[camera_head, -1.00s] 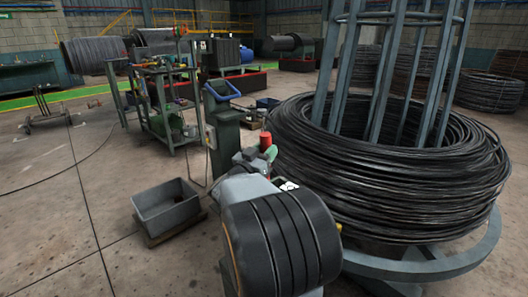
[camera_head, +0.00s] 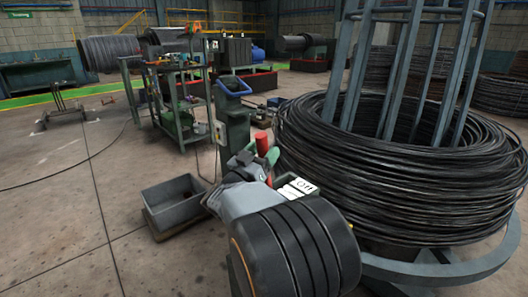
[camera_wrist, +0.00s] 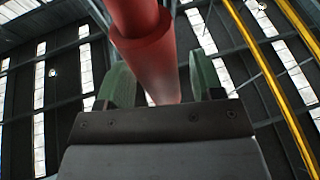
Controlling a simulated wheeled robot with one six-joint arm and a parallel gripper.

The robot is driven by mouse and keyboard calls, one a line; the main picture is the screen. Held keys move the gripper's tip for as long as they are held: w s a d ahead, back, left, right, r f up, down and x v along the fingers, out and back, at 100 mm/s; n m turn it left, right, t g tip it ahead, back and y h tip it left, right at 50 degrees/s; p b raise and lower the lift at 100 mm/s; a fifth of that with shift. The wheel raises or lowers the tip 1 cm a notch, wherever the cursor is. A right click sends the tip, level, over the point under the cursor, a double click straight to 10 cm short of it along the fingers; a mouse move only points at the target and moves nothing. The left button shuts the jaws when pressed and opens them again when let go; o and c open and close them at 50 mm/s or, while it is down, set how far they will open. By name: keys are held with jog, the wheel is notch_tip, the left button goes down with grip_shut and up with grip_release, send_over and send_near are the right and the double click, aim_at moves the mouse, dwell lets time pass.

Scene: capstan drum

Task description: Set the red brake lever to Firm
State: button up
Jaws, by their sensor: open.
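The red brake lever (camera_head: 262,143) shows as a short red cylinder behind my forearm in the head view, beside the big wire coil. In the wrist view the red lever (camera_wrist: 155,60) runs as a thick red bar between my two green fingers. My gripper (camera_head: 258,160) is open around the lever, with a finger on each side. In the wrist view my gripper (camera_wrist: 162,84) shows a gap between at least the right finger and the bar. White labels (camera_head: 302,185) sit right of my wrist; one seems to read "Off". The lever's base is hidden.
A large black wire coil (camera_head: 400,170) on a round stand fills the right. A grey bin (camera_head: 173,203) lies on the floor at left. A green post with a blue handle (camera_head: 235,86) and a tool cart (camera_head: 178,100) stand behind. The left floor is open.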

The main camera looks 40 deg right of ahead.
jog(key=s+a+p, duration=0.1)
jog(key=a+p, duration=0.1)
jog(key=a, duration=1.1)
jog(key=shift+s+f+p, duration=0.25)
jog(key=shift+s+p, duration=0.15)
